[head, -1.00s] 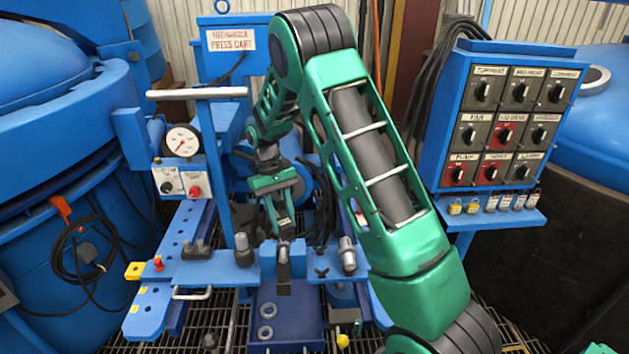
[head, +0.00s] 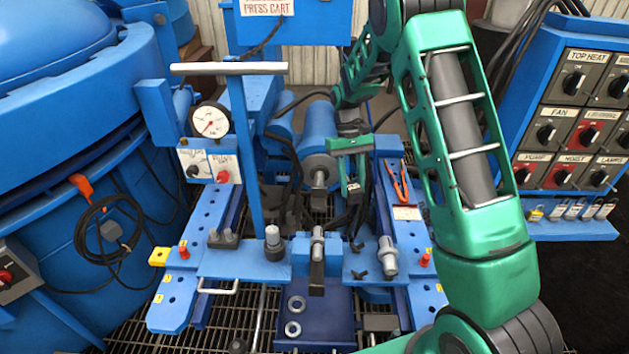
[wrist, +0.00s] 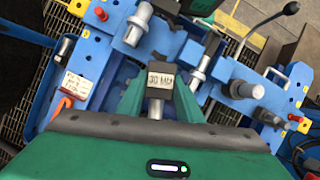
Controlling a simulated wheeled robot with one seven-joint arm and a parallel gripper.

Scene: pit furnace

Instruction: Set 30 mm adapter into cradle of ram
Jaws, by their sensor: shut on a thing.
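The 30 mm adapter (wrist: 160,77) is a dark block with a pale "30 MM" label and a silver stem. It sits between the green fingers of my gripper (wrist: 158,98), which is shut on it. In the head view my gripper (head: 352,180) hangs just right of the ram (head: 319,138), apart from it as far as I can see. The ram is a blue horizontal cylinder with a grey front face and a dark end piece, seemingly the cradle (head: 320,180). The cradle's inside is too small to make out, and the adapter is mostly hidden in the head view.
A blue crossbeam (head: 225,262) with upright pins stands in front of the ram. Orange-handled pliers (head: 397,182) lie on the right rail. A T-handled post (head: 242,150) and gauge (head: 210,120) stand left. A blue plate with rings (head: 310,310) lies in front.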

